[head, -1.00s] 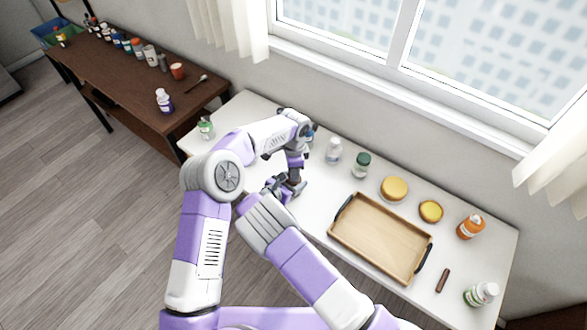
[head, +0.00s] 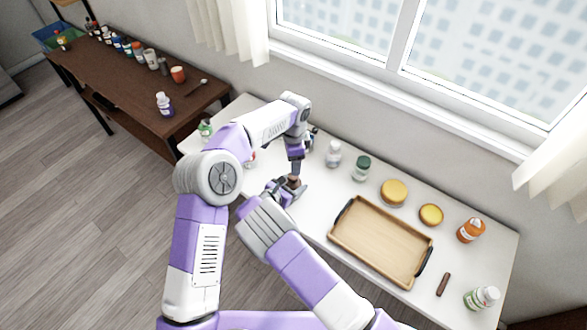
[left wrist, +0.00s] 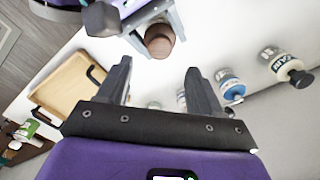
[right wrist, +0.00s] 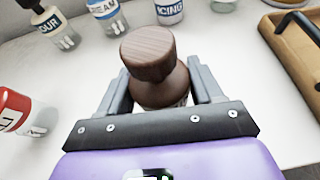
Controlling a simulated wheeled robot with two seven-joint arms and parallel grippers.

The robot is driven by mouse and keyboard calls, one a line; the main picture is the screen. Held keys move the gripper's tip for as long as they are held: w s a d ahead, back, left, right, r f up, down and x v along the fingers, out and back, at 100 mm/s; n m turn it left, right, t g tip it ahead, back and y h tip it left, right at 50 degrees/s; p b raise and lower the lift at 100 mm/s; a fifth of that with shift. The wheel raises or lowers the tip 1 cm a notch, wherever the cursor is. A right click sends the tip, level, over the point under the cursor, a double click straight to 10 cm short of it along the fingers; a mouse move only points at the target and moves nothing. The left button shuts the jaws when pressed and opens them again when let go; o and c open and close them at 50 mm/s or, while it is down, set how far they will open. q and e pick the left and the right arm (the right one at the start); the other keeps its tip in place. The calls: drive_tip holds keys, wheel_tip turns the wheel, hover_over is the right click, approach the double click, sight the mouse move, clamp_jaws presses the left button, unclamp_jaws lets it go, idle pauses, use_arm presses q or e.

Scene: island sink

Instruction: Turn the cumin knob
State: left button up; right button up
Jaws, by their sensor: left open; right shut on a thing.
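A brown jar (right wrist: 162,88) with a round wooden knob (right wrist: 148,50) on top stands upright between the fingers of my right gripper (right wrist: 160,82). Its label is mostly hidden, so I cannot read its name. In the head view the knob (head: 294,180) shows at the right gripper (head: 286,190), over the white table. My left gripper (head: 295,168) hangs just above it. In the left wrist view my left gripper (left wrist: 158,66) is open and empty, with the knob (left wrist: 159,40) beyond the gap between its fingertips, apart from them.
A wooden tray (head: 345,240) lies to the right on the white table. Bottles stand behind, including white (head: 333,153) and green-capped (head: 361,168) ones. Flour (right wrist: 55,28), cream (right wrist: 107,14) and icing (right wrist: 168,10) bottles and a red-labelled one (right wrist: 25,112) surround the jar.

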sight(293, 178)
use_arm(q)
wheel_tip(293, 178, up, 5)
drive_tip(key=shift+r, duration=0.1)
idle(0.5)
drive_tip(key=shift+c, duration=1.4)
wheel_tip(293, 178, down, 12)
drive_tip(key=m, duration=1.8)
drive_tip(key=shift+f, duration=0.2)
drive_tip(key=shift+c, duration=0.2)
